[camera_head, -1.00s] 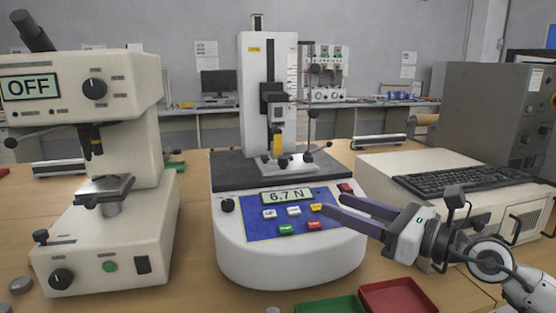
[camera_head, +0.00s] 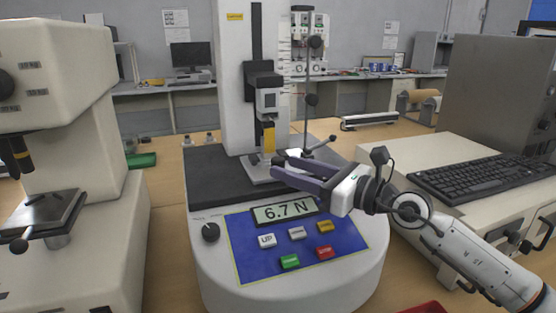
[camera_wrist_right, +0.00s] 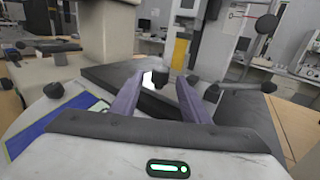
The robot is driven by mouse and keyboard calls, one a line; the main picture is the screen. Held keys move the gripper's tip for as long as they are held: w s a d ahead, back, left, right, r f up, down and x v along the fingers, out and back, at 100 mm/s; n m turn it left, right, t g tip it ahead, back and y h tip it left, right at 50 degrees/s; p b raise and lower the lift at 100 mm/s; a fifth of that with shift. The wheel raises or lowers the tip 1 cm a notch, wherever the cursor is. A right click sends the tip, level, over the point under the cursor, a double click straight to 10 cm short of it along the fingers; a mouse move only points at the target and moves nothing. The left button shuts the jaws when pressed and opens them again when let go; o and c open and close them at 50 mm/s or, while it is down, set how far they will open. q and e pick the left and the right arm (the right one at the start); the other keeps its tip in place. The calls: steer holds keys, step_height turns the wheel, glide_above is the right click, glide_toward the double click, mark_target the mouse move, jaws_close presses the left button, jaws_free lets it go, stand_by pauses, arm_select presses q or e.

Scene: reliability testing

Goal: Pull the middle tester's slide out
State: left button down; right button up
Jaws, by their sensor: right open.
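The middle tester (camera_head: 290,276) is white with a blue panel and a display (camera_head: 284,211) reading 6.7 N. Its pale metal slide (camera_head: 257,173) sits on the dark bed (camera_head: 220,184) under a yellow-tipped ram (camera_head: 268,134). My right gripper (camera_head: 277,166) is open above the bed, its purple fingers pointing left at the slide's front. In the right wrist view, a black knob (camera_wrist_right: 188,84) shows between the fingertips (camera_wrist_right: 168,84), apparently untouched. In the head view the fingers partly hide the slide's front. My left gripper is not in view.
A lever with a black knob (camera_head: 332,138) and a tall rod (camera_head: 307,95) rise beside the slide. Another tester (camera_head: 75,250) stands at the left. A keyboard (camera_head: 485,175) lies on a pale unit at the right. Part of a red tray (camera_head: 425,308) shows at the front edge.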

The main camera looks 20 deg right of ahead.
mark_target(284, 166)
steer(key=shift+x, duration=1.95)
jaws_close()
